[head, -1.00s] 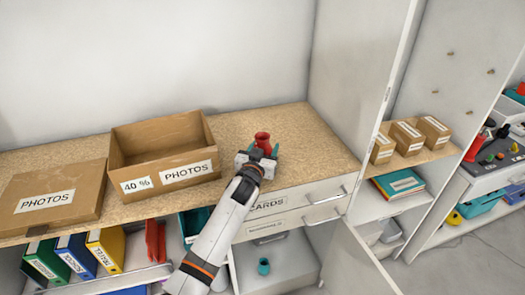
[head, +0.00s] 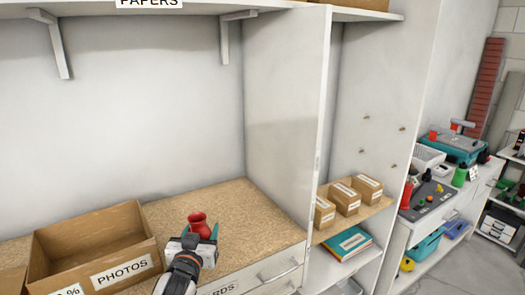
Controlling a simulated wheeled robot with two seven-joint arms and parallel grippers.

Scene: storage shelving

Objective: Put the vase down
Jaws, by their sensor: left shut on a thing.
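The red vase (head: 198,224) is upright at the shelf's wooden top (head: 255,222), with its rim and upper body showing. My left gripper (head: 198,243) reaches in from below and is shut on the vase, with a teal finger on either side. The gripper body hides the vase's lower part, so I cannot tell whether its base touches the wood. My right gripper is not in view.
An open cardboard box marked PHOTOS (head: 122,272) stands left of the vase. A white upright panel (head: 275,110) bounds the surface on the right. Small cardboard boxes (head: 342,197) sit in the bay beyond. Bare wood lies right of the vase.

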